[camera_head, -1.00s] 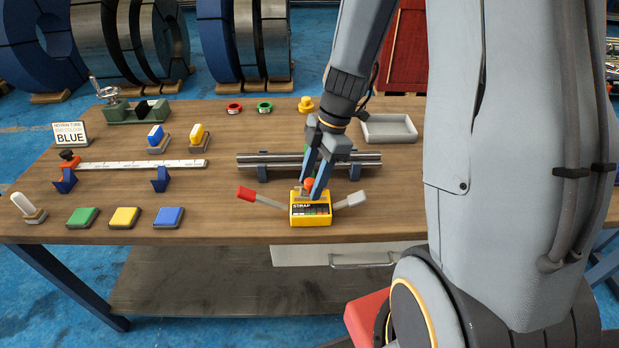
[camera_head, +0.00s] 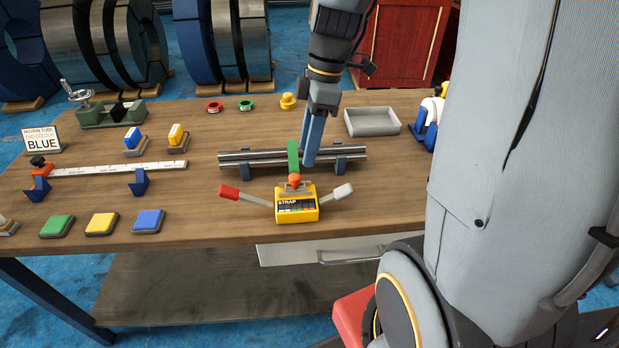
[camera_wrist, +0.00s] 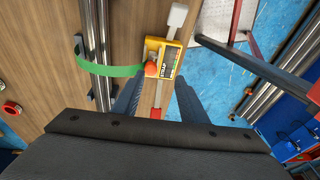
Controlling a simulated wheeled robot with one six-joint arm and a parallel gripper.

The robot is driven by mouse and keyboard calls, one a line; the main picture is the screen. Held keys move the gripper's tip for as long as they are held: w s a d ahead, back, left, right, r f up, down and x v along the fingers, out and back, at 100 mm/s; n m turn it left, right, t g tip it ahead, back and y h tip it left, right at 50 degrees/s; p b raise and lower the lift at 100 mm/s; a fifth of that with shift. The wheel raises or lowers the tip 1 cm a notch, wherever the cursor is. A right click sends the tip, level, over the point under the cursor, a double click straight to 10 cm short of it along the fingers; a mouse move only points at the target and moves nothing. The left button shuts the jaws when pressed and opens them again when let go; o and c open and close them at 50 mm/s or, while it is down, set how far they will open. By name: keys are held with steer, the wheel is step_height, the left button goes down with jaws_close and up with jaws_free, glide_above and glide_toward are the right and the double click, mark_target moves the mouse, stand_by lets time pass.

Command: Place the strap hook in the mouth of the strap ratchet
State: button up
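The yellow strap ratchet (camera_head: 297,206), labelled STRAP, sits near the table's front edge with a red-tipped and a white-tipped lever. The strap hook shows as an orange ball (camera_head: 294,180) at the ratchet's back edge, also in the wrist view (camera_wrist: 151,69). A green strap (camera_head: 293,156) runs from it over the tubes (camera_head: 240,160). I cannot tell how deep the hook sits in the mouth. My gripper (camera_head: 309,162) is above the tubes, behind the ratchet and apart from the hook. In the wrist view its fingers (camera_wrist: 158,92) are spread with nothing held.
The tubes lie on blue supports. A grey tray (camera_head: 372,122) stands at the back right. Green, yellow and blue blocks (camera_head: 101,224) line the front left, with a white ruler (camera_head: 115,169) behind them. A sign (camera_head: 42,139) reads BLUE. Table right of the ratchet is clear.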

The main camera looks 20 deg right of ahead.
steer(key=s+a+f+m+h, duration=0.1)
steer(key=s+f+m, duration=0.1)
steer(key=m, duration=0.5)
steer(key=s+a+f+m+t+h, duration=0.1)
steer(key=s+a+f+m, duration=0.1)
steer(key=s+m, duration=0.3)
steer(key=f+m, duration=0.1)
steer(key=m, duration=0.1)
steer(key=shift+s+f+m, duration=0.2)
steer(key=shift+s+m, duration=0.1)
steer(key=shift+m, duration=0.1)
